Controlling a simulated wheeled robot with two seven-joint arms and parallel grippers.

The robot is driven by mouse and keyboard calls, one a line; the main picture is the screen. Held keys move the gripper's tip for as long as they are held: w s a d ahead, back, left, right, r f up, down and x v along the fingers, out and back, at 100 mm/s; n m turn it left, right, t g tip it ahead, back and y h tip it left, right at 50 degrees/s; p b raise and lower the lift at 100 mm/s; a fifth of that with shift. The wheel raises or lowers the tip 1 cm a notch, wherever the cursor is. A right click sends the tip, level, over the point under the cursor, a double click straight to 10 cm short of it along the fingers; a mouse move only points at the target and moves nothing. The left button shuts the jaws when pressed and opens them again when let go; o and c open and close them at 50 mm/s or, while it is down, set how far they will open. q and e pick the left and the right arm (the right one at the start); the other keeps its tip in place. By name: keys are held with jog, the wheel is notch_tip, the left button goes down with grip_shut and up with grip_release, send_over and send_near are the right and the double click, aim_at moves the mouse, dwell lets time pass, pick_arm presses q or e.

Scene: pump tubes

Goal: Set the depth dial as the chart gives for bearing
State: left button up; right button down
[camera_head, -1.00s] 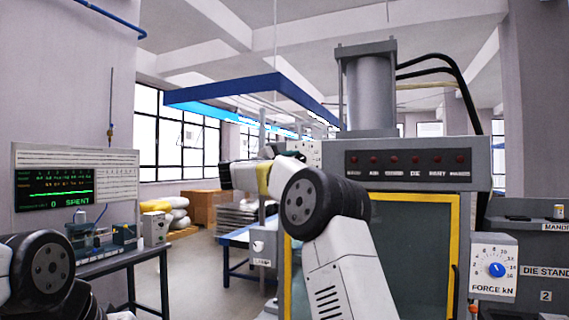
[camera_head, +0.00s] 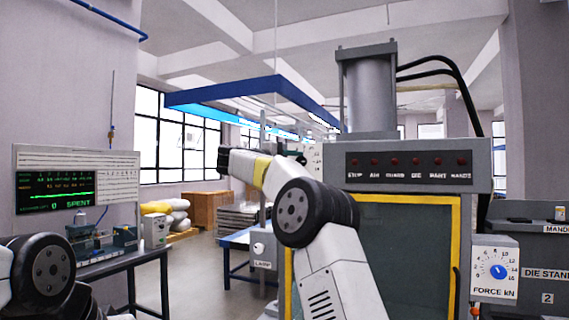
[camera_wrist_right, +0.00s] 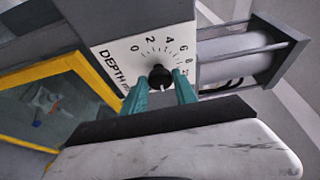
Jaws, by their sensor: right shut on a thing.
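The depth dial is a white plate (camera_wrist_right: 150,52) marked DEPTH with a scale from 0 upward, and a round black knob (camera_wrist_right: 160,77) at its centre. In the right wrist view my right gripper (camera_wrist_right: 162,84) has its two teal fingers closed on either side of the knob. The knob's pointer setting is too small to read. In the head view the dial plate (camera_head: 313,157) shows only in part, beyond my right arm. My left gripper is out of view. A chart board (camera_head: 118,180) with small unreadable print hangs at left, around a dark screen (camera_head: 54,191) reading 0 SPENT.
The press (camera_head: 410,148) has a row of red lamps and a yellow-framed guard (camera_head: 405,250). A FORCE kN dial (camera_head: 497,271) is at right, and a lamp box (camera_head: 263,249) stands left of the guard. A bench (camera_head: 105,266) with small apparatus stands at left.

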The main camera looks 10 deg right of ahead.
jog(key=c, duration=1)
grip_release()
jog(key=shift+o, duration=0.2)
jog(key=v, duration=0.7)
jog(key=shift+s+a, duration=0.2)
jog(key=shift+a, duration=0.1)
jog(key=shift+f, duration=0.1)
